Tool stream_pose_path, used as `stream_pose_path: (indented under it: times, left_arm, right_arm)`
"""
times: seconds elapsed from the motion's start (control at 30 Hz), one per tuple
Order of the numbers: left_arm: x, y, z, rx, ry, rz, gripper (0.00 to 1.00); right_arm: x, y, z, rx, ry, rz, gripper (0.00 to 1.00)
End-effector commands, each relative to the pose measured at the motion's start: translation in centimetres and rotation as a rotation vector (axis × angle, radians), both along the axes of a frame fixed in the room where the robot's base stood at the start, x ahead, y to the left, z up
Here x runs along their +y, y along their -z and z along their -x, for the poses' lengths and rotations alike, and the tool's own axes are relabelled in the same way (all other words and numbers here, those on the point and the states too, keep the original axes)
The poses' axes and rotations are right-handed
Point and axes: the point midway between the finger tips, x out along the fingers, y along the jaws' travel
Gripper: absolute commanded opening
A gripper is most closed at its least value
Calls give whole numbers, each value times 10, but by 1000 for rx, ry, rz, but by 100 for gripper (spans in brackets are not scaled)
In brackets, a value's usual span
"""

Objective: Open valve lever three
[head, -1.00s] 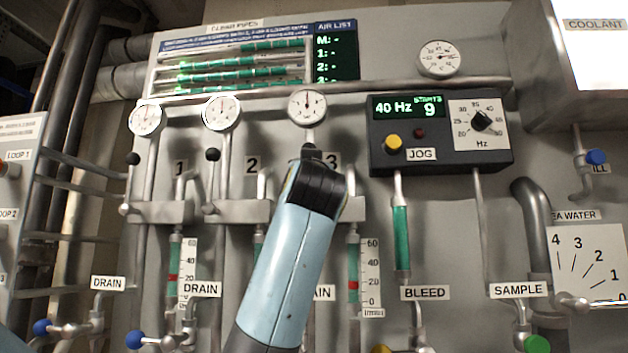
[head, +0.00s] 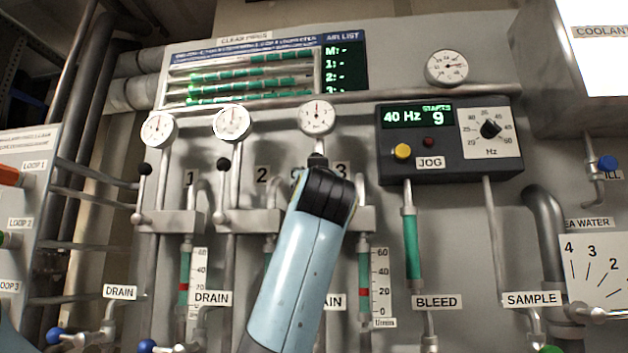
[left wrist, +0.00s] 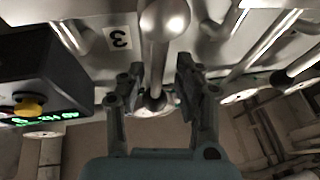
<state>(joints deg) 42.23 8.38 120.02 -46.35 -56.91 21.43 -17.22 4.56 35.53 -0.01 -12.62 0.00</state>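Valve lever three stands upright under the third gauge (head: 317,117); in the head view only its dark knob (head: 317,160) shows above my blue left arm. The arm hides most of the lever and my left gripper there. In the left wrist view, which is upside down, the grey lever (left wrist: 158,62) runs from a round metal pivot (left wrist: 165,18) down between the fingers of my left gripper (left wrist: 158,88). The fingers are open, one on each side of the lever, with gaps visible. The number 3 label (left wrist: 118,38) is beside it. My right gripper is not in view.
Lever two (head: 223,164) and lever one (head: 144,170) stand upright to the left. The JOG control box (head: 445,143) with its yellow button juts out to the right. Blue drain handles (head: 147,346) are low on the left.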

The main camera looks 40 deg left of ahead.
Motion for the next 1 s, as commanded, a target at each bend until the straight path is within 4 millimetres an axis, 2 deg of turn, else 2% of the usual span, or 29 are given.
stream_pose_path:
  times: [0.23,0.6,1.0]
  left_arm:
    - [-7,5,6,0,4,3,33]
    - [-43,27,45,1,3,2,33]
    - [-47,29,50,1,-1,0,33]
  right_arm:
    - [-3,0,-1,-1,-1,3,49]
    - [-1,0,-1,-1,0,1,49]
    - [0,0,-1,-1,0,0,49]
